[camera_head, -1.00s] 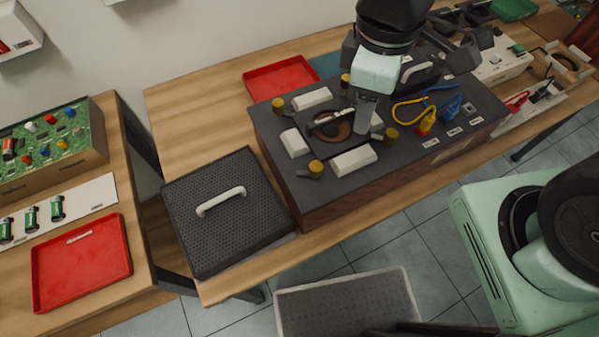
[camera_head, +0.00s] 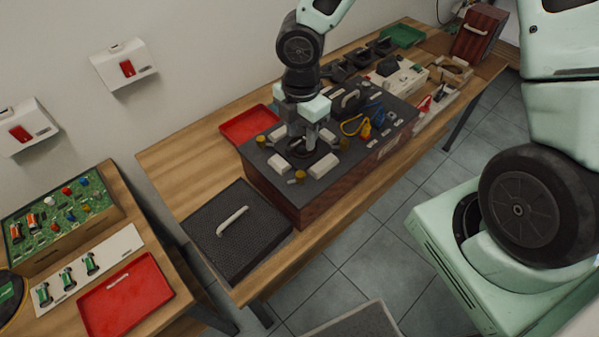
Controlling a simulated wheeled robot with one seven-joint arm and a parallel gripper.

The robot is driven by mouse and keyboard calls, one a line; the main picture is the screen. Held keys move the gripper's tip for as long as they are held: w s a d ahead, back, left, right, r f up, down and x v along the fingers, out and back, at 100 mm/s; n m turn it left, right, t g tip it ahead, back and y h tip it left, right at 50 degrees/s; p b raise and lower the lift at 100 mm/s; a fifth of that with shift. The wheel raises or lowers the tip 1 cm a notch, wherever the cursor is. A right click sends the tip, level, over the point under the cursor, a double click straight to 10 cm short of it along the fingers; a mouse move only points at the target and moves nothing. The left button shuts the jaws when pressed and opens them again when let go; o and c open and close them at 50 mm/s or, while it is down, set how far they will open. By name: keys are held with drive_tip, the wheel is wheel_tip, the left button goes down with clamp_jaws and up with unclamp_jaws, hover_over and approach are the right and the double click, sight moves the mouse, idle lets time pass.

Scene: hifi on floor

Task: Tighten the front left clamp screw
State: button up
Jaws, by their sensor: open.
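The dark test box (camera_head: 256,180) stands on the wooden bench with a round fixture on its top. Several brass-coloured clamp screws sit around the fixture: one at the front left (camera_head: 299,176), one at the front right (camera_head: 344,144), and one at the back left (camera_head: 261,141). White blocks, such as the front one (camera_head: 323,166), lie between them. My gripper (camera_head: 304,150) points down over the middle of the fixture and hides part of it. Its fingers look apart with nothing between them. It is behind the front left screw and does not appear to touch it.
A perforated dark cover (camera_head: 215,247) with a white handle lies left of the box. A red tray (camera_head: 249,124) lies behind it. Blue and yellow cables (camera_head: 362,128) rise from the box's right part. A side table with a circuit board (camera_head: 62,222) stands at left.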

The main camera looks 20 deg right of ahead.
sight(300, 174)
wheel_tip(300, 174, down, 14)
drive_tip(key=shift+f+b, duration=0.1)
drive_tip(key=shift+b, duration=0.45)
clamp_jaws()
